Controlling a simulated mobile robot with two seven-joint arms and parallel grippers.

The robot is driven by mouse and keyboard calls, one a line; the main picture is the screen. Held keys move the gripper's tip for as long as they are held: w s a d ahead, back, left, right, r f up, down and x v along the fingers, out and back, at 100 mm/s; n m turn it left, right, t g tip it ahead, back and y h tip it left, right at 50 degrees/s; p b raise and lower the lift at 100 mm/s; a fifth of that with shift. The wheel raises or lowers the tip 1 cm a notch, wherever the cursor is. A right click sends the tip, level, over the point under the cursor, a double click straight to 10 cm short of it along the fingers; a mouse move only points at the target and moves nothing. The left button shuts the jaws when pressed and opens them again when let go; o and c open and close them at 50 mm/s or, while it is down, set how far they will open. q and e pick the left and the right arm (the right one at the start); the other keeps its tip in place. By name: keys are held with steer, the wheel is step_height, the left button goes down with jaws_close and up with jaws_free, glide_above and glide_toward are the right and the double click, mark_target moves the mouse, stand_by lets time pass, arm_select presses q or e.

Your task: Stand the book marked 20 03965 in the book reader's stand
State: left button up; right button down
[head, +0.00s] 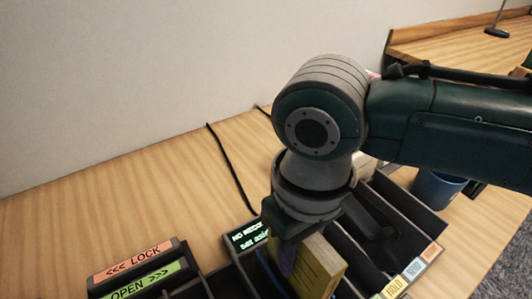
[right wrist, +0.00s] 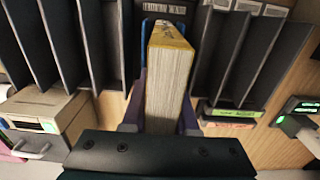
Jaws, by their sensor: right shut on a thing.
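A thick yellow book (head: 322,268) is in my right gripper (head: 298,256), which points down over the row of dark slots. In the right wrist view the book (right wrist: 169,80) shows its pale page edges between the two purple fingers (right wrist: 160,118). The marks on its cover are too small to read. The book reader's small display (head: 249,235) glows with green-white text just left of the gripper. A blue upright part (head: 266,272), possibly the reader's stand, is beside the book. Whether the book touches or rests in it cannot be told. My left gripper is out of view.
Dark dividers stand close on both sides of the book. An orange LOCK and green OPEN sign (head: 140,272) stands at left. Coloured slot labels (head: 411,270) and a blue bin (head: 437,190) are at right. A black cable (head: 230,165) crosses the otherwise clear wooden top behind.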

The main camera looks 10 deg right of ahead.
steer(key=shift+f, duration=0.5)
steer(key=c, duration=0.6)
jaws_free()
step_height(320, 180, up, 9)
steer(key=shift+r+p, duration=0.15)
steer(key=shift+p, duration=0.85)
steer(key=shift+r, duration=0.35)
steer(key=shift+s, duration=0.1)
